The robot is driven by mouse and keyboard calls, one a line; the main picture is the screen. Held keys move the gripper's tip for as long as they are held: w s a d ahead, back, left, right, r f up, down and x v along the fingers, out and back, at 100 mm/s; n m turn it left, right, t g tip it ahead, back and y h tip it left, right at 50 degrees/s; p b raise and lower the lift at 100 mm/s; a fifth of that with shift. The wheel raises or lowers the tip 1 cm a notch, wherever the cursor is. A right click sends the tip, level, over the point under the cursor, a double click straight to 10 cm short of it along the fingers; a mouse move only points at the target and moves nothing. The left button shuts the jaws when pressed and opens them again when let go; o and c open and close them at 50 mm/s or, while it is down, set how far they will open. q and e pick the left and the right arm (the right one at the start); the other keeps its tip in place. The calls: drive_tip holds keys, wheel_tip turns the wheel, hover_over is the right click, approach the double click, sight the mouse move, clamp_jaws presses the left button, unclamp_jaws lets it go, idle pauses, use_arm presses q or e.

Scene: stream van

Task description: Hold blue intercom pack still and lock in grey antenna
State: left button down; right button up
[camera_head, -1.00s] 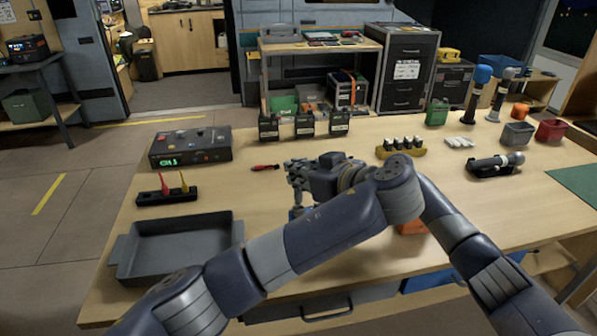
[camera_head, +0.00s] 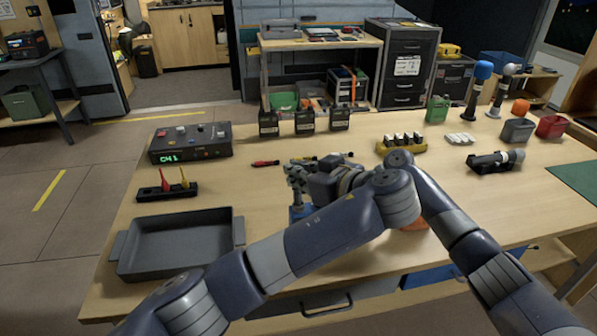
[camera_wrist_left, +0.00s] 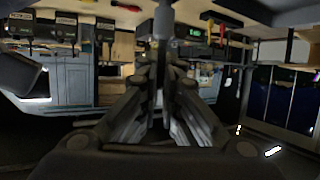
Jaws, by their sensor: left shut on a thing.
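The blue intercom pack (camera_head: 301,213) stands on the table at the near middle, mostly hidden behind my arm. My left gripper (camera_head: 298,176) is just above it, fingers pointing left. In the left wrist view, the left gripper (camera_wrist_left: 160,72) is shut on a slim grey upright piece (camera_wrist_left: 163,22), which looks like the grey antenna. Whether its lower end is seated in the pack cannot be seen. My right gripper does not show; only arm links come in from the right.
A grey tray (camera_head: 178,250) lies at the near left, with a control box (camera_head: 190,144) behind it. Red-handled tools (camera_head: 265,163) lie beyond the gripper. Black packs (camera_head: 304,123) stand at the back. An orange thing (camera_head: 412,226) is partly behind my arm.

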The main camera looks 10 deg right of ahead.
use_arm(q)
drive_tip(key=shift+s+d+f, duration=0.1)
drive_tip(key=shift+f, duration=0.35)
drive_tip(key=c, duration=1.7)
unclamp_jaws()
drive_tip(key=shift+d, duration=0.1)
